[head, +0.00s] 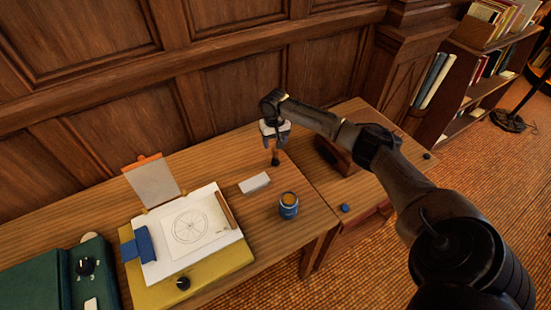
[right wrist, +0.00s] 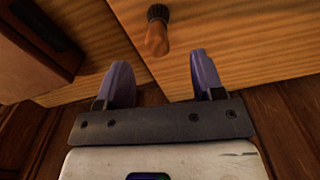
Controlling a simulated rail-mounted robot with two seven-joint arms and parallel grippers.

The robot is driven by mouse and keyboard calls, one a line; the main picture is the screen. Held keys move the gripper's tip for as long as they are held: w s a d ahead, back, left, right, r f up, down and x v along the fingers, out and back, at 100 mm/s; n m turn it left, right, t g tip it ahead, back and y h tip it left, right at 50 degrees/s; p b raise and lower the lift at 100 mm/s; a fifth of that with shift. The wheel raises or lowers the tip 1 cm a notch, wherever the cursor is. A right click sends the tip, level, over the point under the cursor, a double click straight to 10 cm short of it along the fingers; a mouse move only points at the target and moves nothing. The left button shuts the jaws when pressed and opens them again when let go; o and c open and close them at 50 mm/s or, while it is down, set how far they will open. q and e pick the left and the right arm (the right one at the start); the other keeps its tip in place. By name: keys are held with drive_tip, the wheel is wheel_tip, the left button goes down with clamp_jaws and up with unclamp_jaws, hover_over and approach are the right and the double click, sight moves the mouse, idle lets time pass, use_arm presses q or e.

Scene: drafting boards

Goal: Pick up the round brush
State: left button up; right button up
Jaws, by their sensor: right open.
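The round brush (head: 275,158) is a small dark shape on the wooden table, just below my right gripper (head: 275,132) in the head view. In the right wrist view the brush (right wrist: 156,38) shows a brown rounded handle and a dark ribbed end. It lies ahead of the open fingers of my right gripper (right wrist: 160,68), roughly in line with the gap between them. The fingers are apart and nothing is between them. My left gripper is not in view.
A white block (head: 255,183) and a blue jar (head: 289,206) are near the brush. A drawing board (head: 205,262) with a sheet lies left. A brown wooden box (head: 334,155) stands right of the gripper. The panelled wall (head: 230,85) rises close behind. Bare table lies left of the gripper.

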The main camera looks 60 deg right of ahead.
sight(276, 151)
drive_tip(key=shift+s+d+f+b, duration=0.1)
drive_tip(key=shift+f+b, duration=0.6)
drive_tip(key=shift+f, duration=2.45)
drive_tip(key=shift+c, duration=0.3)
drive_tip(key=c, duration=0.9)
drive_tip(key=shift+r, duration=0.15)
drive_tip(key=shift+c, duration=0.2)
